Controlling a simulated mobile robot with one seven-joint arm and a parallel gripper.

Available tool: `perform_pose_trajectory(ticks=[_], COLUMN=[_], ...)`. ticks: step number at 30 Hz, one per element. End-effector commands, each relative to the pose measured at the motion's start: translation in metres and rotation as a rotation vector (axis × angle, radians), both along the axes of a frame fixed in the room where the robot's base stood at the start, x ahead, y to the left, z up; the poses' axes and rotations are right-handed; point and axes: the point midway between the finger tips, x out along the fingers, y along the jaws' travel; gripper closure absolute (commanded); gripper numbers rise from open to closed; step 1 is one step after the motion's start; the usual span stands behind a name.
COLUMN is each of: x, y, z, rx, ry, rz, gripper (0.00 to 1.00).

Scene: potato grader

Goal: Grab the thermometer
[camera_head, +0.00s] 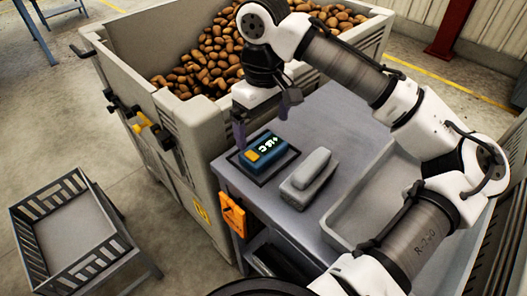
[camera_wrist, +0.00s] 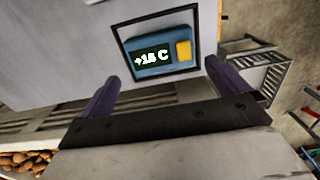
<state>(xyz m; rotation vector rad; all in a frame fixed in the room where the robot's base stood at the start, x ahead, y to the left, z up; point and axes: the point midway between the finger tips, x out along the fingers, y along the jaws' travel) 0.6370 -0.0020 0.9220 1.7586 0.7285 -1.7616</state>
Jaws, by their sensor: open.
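The thermometer (camera_head: 264,150) is a blue box with a dark display reading about +18 C and a yellow-orange patch. It lies inside a dark square outline on the grey table (camera_head: 335,120), near its left corner. In the wrist view the thermometer (camera_wrist: 163,51) shows near the top centre, beyond the fingertips. My gripper (camera_head: 262,122) is open and empty, above and just behind the thermometer in the head view. Its two purple fingers point toward the table. In the wrist view my gripper (camera_wrist: 168,84) has its fingers apart, one to each side below the thermometer.
A grey block-shaped object (camera_head: 308,178) lies right of the thermometer. A shallow grey tray (camera_head: 345,215) is farther right. A large bin (camera_head: 175,110) of potatoes stands behind and left. An orange item (camera_head: 232,214) hangs on the table's front side. A slatted crate (camera_head: 72,225) stands on the floor at left.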

Motion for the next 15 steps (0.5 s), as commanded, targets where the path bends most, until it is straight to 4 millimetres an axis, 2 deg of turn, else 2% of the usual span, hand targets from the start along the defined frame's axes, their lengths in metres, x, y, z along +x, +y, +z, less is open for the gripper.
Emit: perform_pose_trajectory(ticks=[5, 12, 15], x=[0.000, -0.003, -0.003], y=[0.000, -0.001, -0.001], z=[-0.012, -0.047, -0.056], rx=[0.001, 0.000, 0.001], ry=[-0.001, 0.000, 0.001], rz=[0.000, 0.001, 0.001], gripper=[0.00, 0.00, 0.00])
